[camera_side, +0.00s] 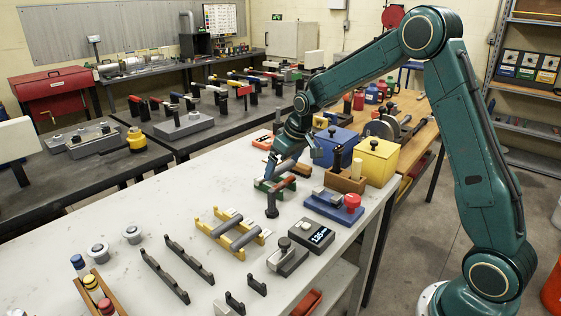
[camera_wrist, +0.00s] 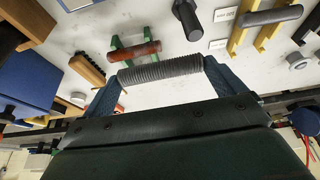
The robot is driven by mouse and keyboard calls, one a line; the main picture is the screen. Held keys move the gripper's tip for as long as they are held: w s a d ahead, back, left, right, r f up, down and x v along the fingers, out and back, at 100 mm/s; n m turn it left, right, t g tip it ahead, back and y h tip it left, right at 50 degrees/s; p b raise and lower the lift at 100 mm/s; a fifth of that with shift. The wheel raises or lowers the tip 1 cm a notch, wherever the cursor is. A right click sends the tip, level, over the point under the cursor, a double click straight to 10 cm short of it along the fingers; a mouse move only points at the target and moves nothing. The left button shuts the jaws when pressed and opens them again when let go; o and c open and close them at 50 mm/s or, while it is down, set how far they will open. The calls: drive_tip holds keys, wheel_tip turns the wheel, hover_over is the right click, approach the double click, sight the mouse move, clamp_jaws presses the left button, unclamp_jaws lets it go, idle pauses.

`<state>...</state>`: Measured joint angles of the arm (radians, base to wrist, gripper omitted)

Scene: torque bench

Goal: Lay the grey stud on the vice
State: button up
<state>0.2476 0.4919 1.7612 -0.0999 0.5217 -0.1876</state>
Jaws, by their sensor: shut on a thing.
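My gripper (camera_side: 285,168) is shut on a ribbed grey stud (camera_wrist: 160,70), which lies crosswise between the two blue fingers in the wrist view. The stud is held above the white bench. Below it is a green cradle (camera_wrist: 116,44) with a red-brown bar (camera_wrist: 135,51) across it. I cannot tell for sure which fixture is the vice. A blue base (camera_side: 316,207) with a grey block and red knob (camera_side: 352,201) stands right of my gripper in the side view. A grey block with a black knob (camera_side: 285,243) stands nearer the front.
A black upright post (camera_wrist: 186,18) stands close to the green cradle. Yellow cradles (camera_side: 258,238) hold grey bars.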

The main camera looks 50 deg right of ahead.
wheel_tip(320, 180, up, 2)
hover_over(323, 195)
drive_tip(key=s, duration=0.2)
drive_tip(key=shift+w+r, duration=0.1)
drive_tip(key=shift+w, duration=0.15)
drive_tip(key=shift+f, duration=0.2)
drive_tip(key=shift+f, duration=2.7)
drive_tip(key=shift+f, duration=2.05)
idle(1.9)
